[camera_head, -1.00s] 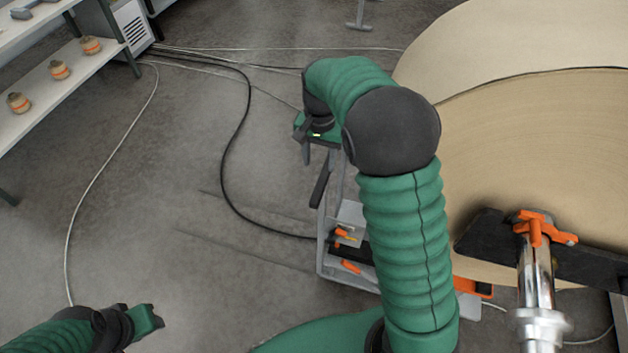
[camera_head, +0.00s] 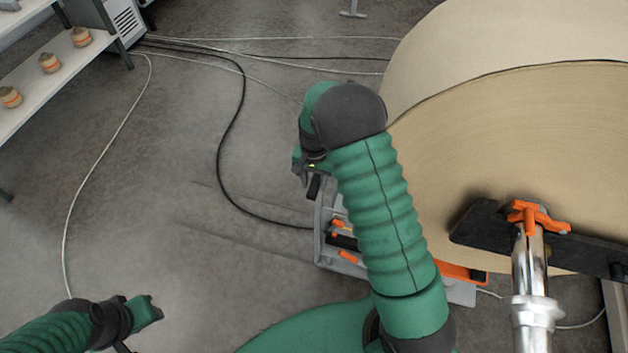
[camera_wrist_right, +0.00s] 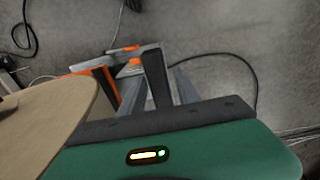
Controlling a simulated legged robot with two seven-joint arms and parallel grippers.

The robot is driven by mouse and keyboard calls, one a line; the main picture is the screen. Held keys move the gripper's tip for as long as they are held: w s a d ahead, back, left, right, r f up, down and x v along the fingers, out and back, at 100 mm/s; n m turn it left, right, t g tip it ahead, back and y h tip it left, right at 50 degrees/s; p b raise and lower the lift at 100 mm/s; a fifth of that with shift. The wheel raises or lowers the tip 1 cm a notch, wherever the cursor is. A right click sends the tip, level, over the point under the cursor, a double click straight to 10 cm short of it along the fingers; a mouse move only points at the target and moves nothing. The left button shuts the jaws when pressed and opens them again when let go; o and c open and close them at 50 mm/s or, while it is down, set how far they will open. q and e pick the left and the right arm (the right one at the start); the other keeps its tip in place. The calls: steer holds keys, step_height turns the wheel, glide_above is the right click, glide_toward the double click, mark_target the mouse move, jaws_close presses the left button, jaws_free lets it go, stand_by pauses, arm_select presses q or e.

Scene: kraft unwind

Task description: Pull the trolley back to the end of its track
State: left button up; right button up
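The trolley (camera_head: 319,245) is a low grey frame holding orange-handled tools, standing beside the big paper roll. My right forearm hides much of it in the head view. My right gripper (camera_head: 312,186) is over the trolley's far left corner. In the right wrist view the trolley's grey parts (camera_wrist_right: 180,86) lie beyond the green hand and a dark finger (camera_wrist_right: 157,78). I cannot tell whether the finger touches the trolley or whether the gripper is shut. My left gripper (camera_head: 152,309) is low at the left over bare floor, far from the trolley; its opening is unclear.
The large paper roll (camera_head: 490,135) fills the right side, with a black arm (camera_head: 485,228) and orange clamp (camera_head: 535,215) before it. Two faint floor lines run left of the trolley. Cables (camera_head: 243,110) cross the floor. A shelf (camera_head: 45,88) stands at upper left.

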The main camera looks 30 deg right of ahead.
steer(key=shift+d, duration=0.1)
steer(key=c, duration=0.7)
jaws_close()
steer(key=shift+w+r, duration=0.1)
steer(key=shift+r, duration=0.05)
